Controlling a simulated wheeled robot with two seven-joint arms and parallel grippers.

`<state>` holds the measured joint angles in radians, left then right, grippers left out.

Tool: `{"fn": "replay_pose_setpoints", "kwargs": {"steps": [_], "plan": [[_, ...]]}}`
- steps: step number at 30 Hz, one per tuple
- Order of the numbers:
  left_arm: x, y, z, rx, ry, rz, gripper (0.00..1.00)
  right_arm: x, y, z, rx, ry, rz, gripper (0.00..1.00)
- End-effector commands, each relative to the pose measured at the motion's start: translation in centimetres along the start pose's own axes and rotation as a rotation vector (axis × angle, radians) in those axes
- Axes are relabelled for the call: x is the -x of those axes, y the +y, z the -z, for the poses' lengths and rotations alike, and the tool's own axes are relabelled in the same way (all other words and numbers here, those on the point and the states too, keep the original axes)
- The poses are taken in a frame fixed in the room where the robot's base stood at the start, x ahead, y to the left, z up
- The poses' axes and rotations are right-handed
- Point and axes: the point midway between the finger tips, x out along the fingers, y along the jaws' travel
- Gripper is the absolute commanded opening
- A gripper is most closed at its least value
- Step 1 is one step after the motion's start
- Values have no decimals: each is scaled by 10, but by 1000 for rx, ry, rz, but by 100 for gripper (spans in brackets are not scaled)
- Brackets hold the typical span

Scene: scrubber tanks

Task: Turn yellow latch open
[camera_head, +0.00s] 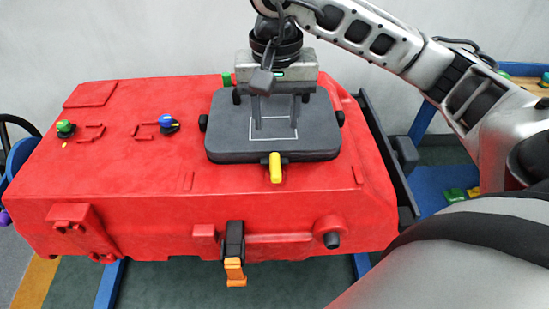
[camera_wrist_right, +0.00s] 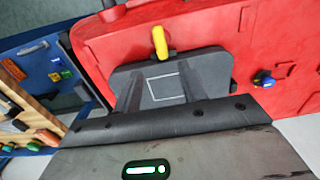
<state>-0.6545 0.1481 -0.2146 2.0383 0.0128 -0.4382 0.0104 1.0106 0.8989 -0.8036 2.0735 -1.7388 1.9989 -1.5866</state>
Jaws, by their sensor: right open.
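The yellow latch (camera_head: 275,167) is a short handle at the near edge of a dark grey lid (camera_head: 225,135) on the red tank (camera_head: 130,175). In the head view it points toward the near side of the tank. In the right wrist view the yellow latch (camera_wrist_right: 160,42) stands at the lid's far edge, clear of the fingers. My right gripper (camera_head: 275,122) is over the lid, pointing down, with its fingers apart and nothing between them. Its fingers also show in the right wrist view (camera_wrist_right: 160,95). My left gripper is not in view.
A green knob (camera_head: 65,127) and a blue knob (camera_head: 168,124) sit on the tank's left top. An orange latch (camera_head: 234,271) hangs on the front face. Dark knobs stick out at the lid's sides. A blue bench stands at the right.

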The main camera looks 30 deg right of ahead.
Motion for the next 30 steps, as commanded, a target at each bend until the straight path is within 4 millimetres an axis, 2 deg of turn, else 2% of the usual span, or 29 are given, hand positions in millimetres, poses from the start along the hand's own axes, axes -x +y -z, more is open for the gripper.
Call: {"fn": "replay_pose_setpoints", "kwargs": {"steps": [1,9,15,21,29,30], "plan": [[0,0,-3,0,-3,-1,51,-14,0,-2,0,-7,-3,42],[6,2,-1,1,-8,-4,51,-70,0,-2,-1,-6,-2,42],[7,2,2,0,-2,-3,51,-101,-1,-1,-1,-5,2,42],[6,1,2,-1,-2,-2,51,-115,-1,-1,0,-2,3,42],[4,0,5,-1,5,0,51,-116,-1,-1,0,-1,3,42],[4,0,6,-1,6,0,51,-116,-1,-1,0,-1,3,36]]}}
